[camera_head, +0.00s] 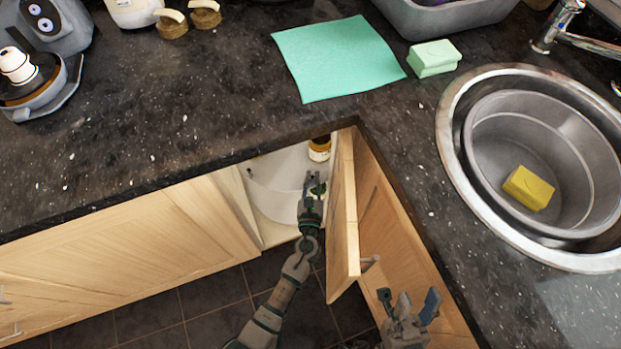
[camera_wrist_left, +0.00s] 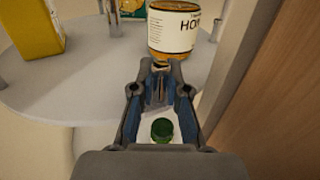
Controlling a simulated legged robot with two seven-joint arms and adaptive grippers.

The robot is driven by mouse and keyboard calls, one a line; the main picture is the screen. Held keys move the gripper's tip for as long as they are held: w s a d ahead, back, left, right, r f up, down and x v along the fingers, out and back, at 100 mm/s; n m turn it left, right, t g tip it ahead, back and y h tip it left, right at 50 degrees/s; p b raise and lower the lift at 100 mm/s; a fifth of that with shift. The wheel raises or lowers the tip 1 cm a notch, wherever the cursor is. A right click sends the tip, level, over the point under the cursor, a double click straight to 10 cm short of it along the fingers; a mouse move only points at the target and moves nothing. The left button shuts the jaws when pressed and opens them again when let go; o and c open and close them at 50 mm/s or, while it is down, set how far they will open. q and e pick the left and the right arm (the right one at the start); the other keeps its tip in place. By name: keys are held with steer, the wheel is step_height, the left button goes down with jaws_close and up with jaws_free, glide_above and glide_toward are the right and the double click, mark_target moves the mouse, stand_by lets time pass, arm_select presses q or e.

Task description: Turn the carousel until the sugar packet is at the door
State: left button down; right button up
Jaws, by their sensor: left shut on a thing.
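The carousel (camera_head: 270,195) is a pale round shelf inside the open corner cupboard; its upper disc also shows in the left wrist view (camera_wrist_left: 65,90), with short posts around its rim. A honey jar (camera_wrist_left: 176,32) stands on it just beyond my left gripper (camera_wrist_left: 160,72). A yellow packet (camera_wrist_left: 30,28) stands at the left; its label is unreadable, so I cannot tell whether it is the sugar. My left gripper (camera_head: 312,180) is inside the door opening, shut at the rim on what looks like a post, mostly hidden by the fingers. My right gripper (camera_head: 408,312) is open and empty outside the cupboard.
The folded wooden door (camera_head: 343,215) stands open right of my left arm. A green cap (camera_wrist_left: 162,130) shows below, between the fingers. The dark countertop (camera_head: 200,130) overhangs the opening. A teal cloth (camera_head: 335,58) and the sink (camera_head: 455,150) are above.

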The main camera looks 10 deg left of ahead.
arm_select(q)
steer(key=c, duration=1.2)
jaws_free()
steer(key=shift+o, duration=0.2)
steer(key=s+d, duration=0.1)
steer(key=s, duration=1.1)
steer(key=shift+d, duration=0.1)
